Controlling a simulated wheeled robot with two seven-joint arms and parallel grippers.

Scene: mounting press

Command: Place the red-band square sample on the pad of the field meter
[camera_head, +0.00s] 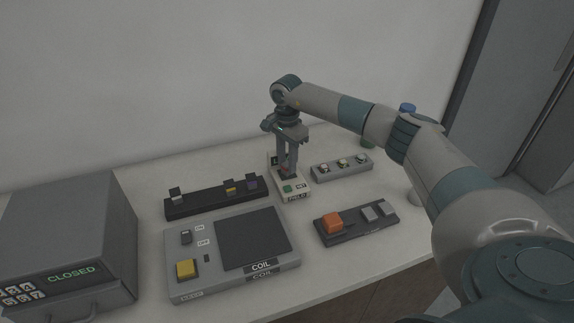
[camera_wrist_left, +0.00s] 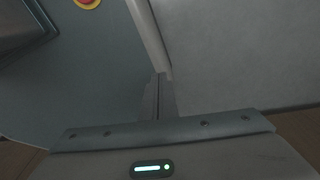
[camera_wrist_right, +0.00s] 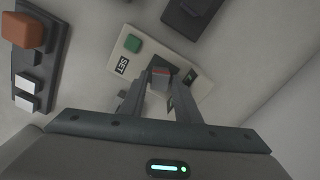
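The field meter (camera_head: 293,196) is a small cream box with a green SET button, near the middle of the counter in the head view; it also shows in the right wrist view (camera_wrist_right: 122,58). My right gripper (camera_head: 287,174) points down over the dark pad (camera_wrist_right: 177,70). Its fingers (camera_wrist_right: 162,80) are closed on the red-band square sample (camera_wrist_right: 161,71), which is at the pad. Whether the sample touches the pad is hard to tell. My left gripper (camera_wrist_left: 158,90) is shut and empty, and is outside the head view.
A black rack (camera_head: 205,201) with several banded samples stands left of the meter. The coil unit (camera_head: 205,277) is in front. A grey strip (camera_head: 342,168) with round pieces and a black block with an orange button (camera_head: 333,222) are to the right. A grey box (camera_head: 70,240) reads CLOSED.

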